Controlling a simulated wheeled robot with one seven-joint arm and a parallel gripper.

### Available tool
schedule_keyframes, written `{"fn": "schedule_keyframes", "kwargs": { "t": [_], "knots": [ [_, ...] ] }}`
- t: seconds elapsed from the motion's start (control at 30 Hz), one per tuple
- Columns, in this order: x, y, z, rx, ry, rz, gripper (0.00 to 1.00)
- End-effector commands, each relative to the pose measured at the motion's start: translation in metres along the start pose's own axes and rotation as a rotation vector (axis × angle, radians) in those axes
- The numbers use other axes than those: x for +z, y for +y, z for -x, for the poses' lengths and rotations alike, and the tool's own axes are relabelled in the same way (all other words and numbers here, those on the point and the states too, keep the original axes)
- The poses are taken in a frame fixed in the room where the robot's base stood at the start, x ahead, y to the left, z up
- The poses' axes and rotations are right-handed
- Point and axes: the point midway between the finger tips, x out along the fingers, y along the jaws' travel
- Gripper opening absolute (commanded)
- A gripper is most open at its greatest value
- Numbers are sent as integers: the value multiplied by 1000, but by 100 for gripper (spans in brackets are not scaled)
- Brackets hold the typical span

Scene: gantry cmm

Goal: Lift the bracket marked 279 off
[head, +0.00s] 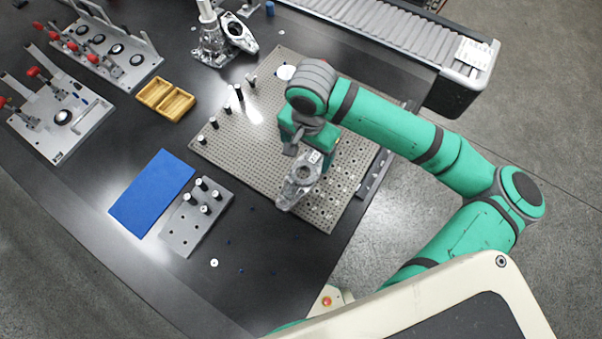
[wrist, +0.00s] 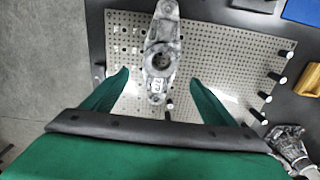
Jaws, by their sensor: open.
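A grey metal bracket (head: 297,188) with a round bore and a small white label lies over the perforated plate (head: 225,140) in the head view. The label's number is too small to read. In the wrist view the bracket (wrist: 163,50) runs lengthwise, its labelled end toward me. My gripper (head: 308,150) is over the labelled end in the head view and partly hides it. In the wrist view my gripper (wrist: 160,76) is open, one green finger on each side of the bracket with gaps between. I cannot tell how high the fingers are above it.
Black pins (head: 239,93) stand on the plate's left part. Another metal casting (head: 212,45) stands beyond the plate. A yellow tray (head: 166,98), blue mat (head: 152,192), grey pin block (head: 196,230) and clamp fixtures (head: 62,117) lie left. A roller conveyor (head: 390,30) runs behind.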

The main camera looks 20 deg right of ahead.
Motion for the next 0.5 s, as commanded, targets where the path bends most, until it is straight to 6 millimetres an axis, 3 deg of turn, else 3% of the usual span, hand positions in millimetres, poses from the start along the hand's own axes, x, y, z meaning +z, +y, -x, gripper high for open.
{"fn": "schedule_keyframes", "kwargs": {
  "t": [0.17, 0.5],
  "knots": [
    [8, -5, 0, 22, -6, 19, 79],
    [8, -3, -45, 22, -6, 18, 79]
  ]
}}
